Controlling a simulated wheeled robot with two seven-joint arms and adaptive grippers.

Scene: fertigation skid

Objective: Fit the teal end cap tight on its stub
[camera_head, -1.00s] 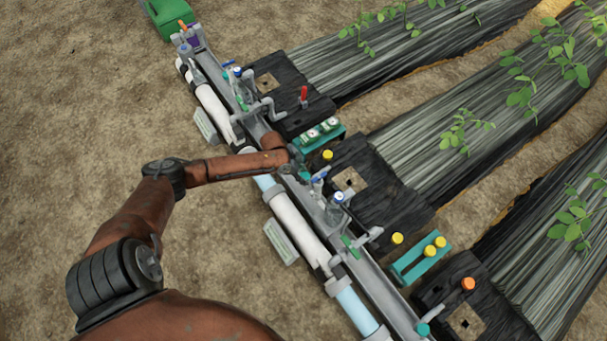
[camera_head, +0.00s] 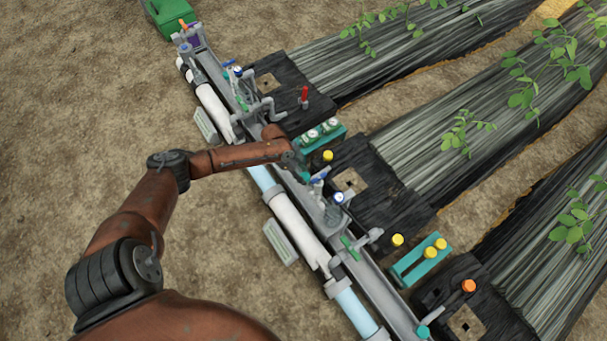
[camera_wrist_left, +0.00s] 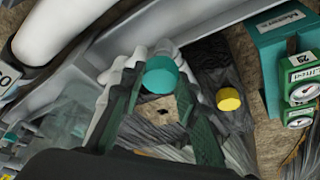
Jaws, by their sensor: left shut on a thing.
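The teal end cap (camera_wrist_left: 161,76) shows as a round teal face between the fingertips of my left gripper (camera_wrist_left: 160,92) in the left wrist view. The gripper is shut on it. In the head view my left gripper (camera_head: 301,172) is over the grey channel of the skid, beside the blue-handled valves, with a bit of teal at its tip. The cap's stub cannot be made out, so I cannot tell whether the cap touches it. Another teal piece (camera_head: 423,331) sits at the channel's near end. My right gripper is not in view.
A teal holder with green meters (camera_head: 322,134) stands just right of the gripper. A yellow cap (camera_head: 328,156) is close by. Blue-handled valves (camera_head: 338,198) rise from the channel. A second teal rack (camera_head: 421,259) with yellow caps is lower right. Bare soil lies left.

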